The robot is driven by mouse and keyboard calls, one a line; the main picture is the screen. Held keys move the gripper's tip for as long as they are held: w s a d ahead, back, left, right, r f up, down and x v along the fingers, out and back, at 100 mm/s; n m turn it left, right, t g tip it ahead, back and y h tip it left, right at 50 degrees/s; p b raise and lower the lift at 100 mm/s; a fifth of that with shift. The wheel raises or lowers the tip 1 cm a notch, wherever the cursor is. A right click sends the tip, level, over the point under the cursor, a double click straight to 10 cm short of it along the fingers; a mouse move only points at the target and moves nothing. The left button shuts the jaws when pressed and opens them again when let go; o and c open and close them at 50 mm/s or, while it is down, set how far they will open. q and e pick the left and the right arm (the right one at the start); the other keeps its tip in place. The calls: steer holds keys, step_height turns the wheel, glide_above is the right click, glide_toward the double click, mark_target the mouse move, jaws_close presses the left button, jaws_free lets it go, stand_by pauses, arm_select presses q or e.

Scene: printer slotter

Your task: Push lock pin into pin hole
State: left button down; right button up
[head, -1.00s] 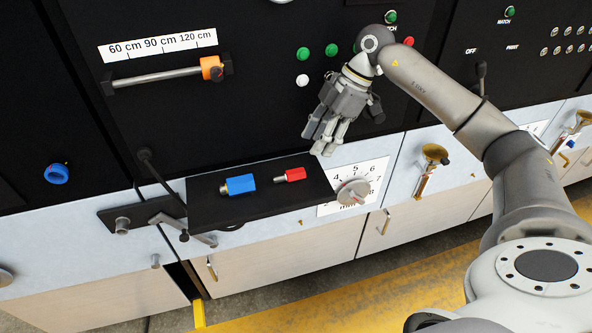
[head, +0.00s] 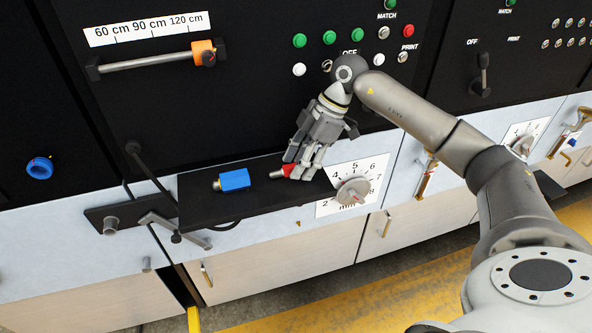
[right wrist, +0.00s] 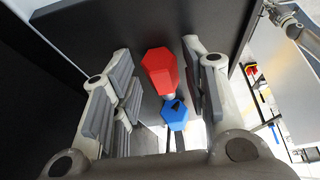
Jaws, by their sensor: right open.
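A red piece with a metal tip (head: 287,172) lies on the black shelf (head: 203,208). A blue piece with a metal tip (head: 234,181) lies to its left on the same shelf. I cannot tell for certain which of them is the lock pin, nor which opening is the pin hole. My right gripper (head: 300,171) is low over the shelf, its fingers around the red piece and partly hiding it. In the right wrist view, the red piece (right wrist: 160,70) is between the open fingers, apart from them, with the blue piece (right wrist: 175,114) beyond it. My left gripper is not in view.
A black panel with buttons (head: 330,37) rises behind the shelf. A dial (head: 353,190) stands at the shelf's right end. A metal lever (head: 178,228) is at its lower left, and a bar with an orange slider (head: 203,52) is above. A blue ring (head: 39,168) sits at far left.

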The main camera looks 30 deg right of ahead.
steer(key=c, duration=0.9)
steer(key=shift+r+p, duration=0.4)
steer(key=shift+p, duration=0.2)
steer(key=shift+r, duration=0.15)
steer(key=shift+r+p, duration=2.4)
